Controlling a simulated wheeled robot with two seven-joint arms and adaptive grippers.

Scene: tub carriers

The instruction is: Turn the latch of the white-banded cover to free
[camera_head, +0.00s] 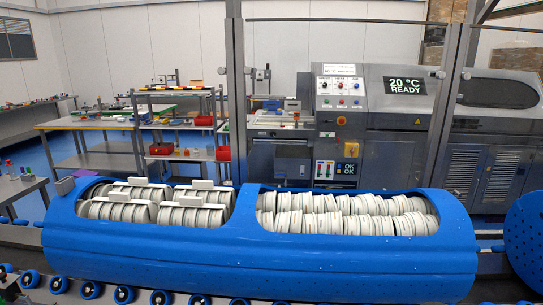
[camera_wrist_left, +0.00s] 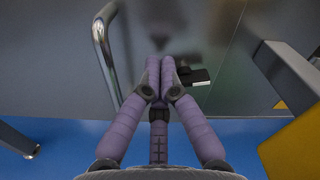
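A long blue carrier (camera_head: 250,268) lies across the front of the head view. Its two openings show rows of off-white ring-shaped pieces (camera_head: 345,215). No cover with a white band and no latch can be made out. A blue dotted round panel (camera_head: 527,240) is cut off by the right edge. My left gripper (camera_wrist_left: 160,66) shows only in the left wrist view. Its purple fingers are drawn together at the tips, with nothing seen between them. A grey panel (camera_wrist_left: 225,45) lies beyond them. My right gripper is in neither view.
In the left wrist view, a bent metal handle (camera_wrist_left: 102,42) is left of the fingers, a small dark fitting (camera_wrist_left: 196,77) is just right of them, and a yellow block (camera_wrist_left: 295,145) is at lower right. Blue rollers (camera_head: 91,290) run along the front of the head view.

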